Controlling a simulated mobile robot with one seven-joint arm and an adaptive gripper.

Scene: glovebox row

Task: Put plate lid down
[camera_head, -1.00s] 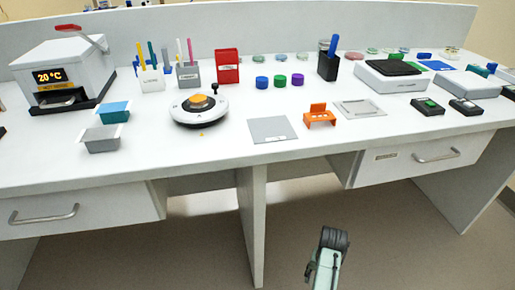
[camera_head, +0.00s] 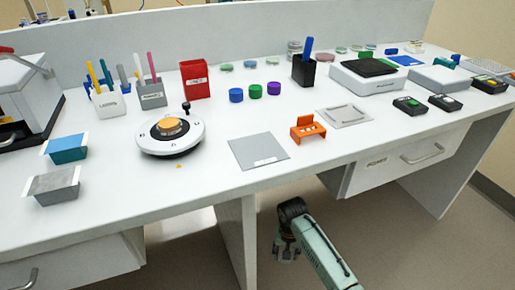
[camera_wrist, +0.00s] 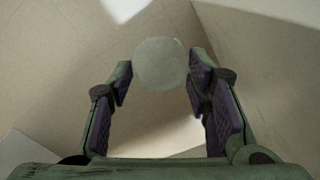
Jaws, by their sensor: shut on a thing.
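The plate lid (camera_wrist: 161,63) is a round, pale, translucent disc between my fingertips in the wrist view. My gripper (camera_wrist: 162,72) is shut on it, with one dark-padded finger at each side. In the head view my gripper (camera_head: 286,250) is low in front of the bench, below the worktop edge and over the floor. The lid cannot be made out there. Several small round dishes (camera_head: 226,68) stand along the back of the bench.
The white worktop (camera_head: 215,190) is clear along its front edge. A grey flat mat (camera_head: 258,151), an orange holder (camera_head: 307,128) and a pale square frame (camera_head: 344,116) lie near the front. A round white device (camera_head: 170,136) stands left of them. A drawer handle (camera_head: 425,153) juts out at right.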

